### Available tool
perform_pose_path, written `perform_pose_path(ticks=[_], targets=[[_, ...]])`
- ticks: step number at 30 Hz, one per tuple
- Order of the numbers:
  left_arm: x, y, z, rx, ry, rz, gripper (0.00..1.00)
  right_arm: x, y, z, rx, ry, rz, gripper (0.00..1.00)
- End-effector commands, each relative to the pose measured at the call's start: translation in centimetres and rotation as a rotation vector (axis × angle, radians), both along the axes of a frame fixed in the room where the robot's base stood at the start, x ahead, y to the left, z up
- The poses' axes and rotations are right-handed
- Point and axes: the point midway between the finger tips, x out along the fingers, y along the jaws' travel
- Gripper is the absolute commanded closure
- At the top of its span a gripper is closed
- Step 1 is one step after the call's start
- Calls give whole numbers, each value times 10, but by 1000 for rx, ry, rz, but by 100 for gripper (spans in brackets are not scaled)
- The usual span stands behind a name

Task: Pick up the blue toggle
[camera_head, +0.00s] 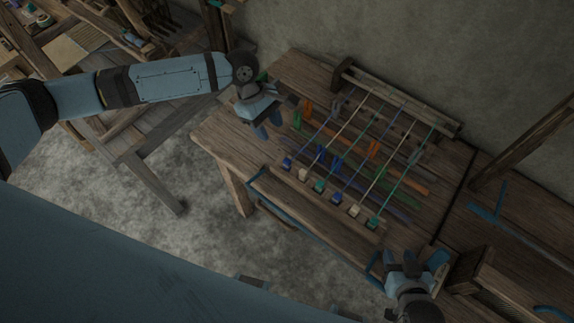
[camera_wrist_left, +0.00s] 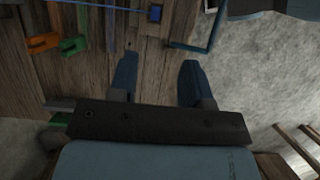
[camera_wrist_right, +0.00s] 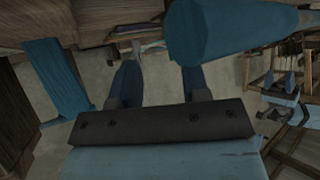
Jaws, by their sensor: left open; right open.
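Two blue toggles (camera_head: 322,155) (camera_head: 336,162) stand close together among the strings on the wooden loom table in the head view. An orange toggle (camera_head: 307,108) and a green toggle (camera_head: 297,121) stand closer to my left gripper. These two also seem to show in the left wrist view, orange (camera_wrist_left: 42,43) and green (camera_wrist_left: 72,46). My left gripper (camera_head: 269,125) is open and empty, above the table's left edge, left of the toggles; its fingers (camera_wrist_left: 157,65) point down over wood. My right gripper (camera_head: 402,257) is open and empty near the table's front right corner.
Colored strings run to small blocks at the front, including a blue block (camera_head: 287,164) and a green block (camera_head: 373,223). A wooden rack (camera_head: 400,95) stands at the back. A blue-edged bar (camera_head: 310,228) runs along the front. A wooden box (camera_head: 482,275) stands right of my right gripper.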

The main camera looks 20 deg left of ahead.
Motion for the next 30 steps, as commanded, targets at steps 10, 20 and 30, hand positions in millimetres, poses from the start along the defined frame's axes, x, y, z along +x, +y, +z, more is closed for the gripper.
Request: perform_pose_path(ticks=[10, 20, 30], targets=[[-7, -18, -48, 8, 14, 13, 55, 0, -1, 2, -2, 0, 1, 57], [-10, -31, -80, 7, 12, 12, 55, 0, -2, 3, -3, -1, -1, 57], [-10, -50, -121, 8, 12, 13, 55, -1, -2, 7, -4, 1, -1, 57]])
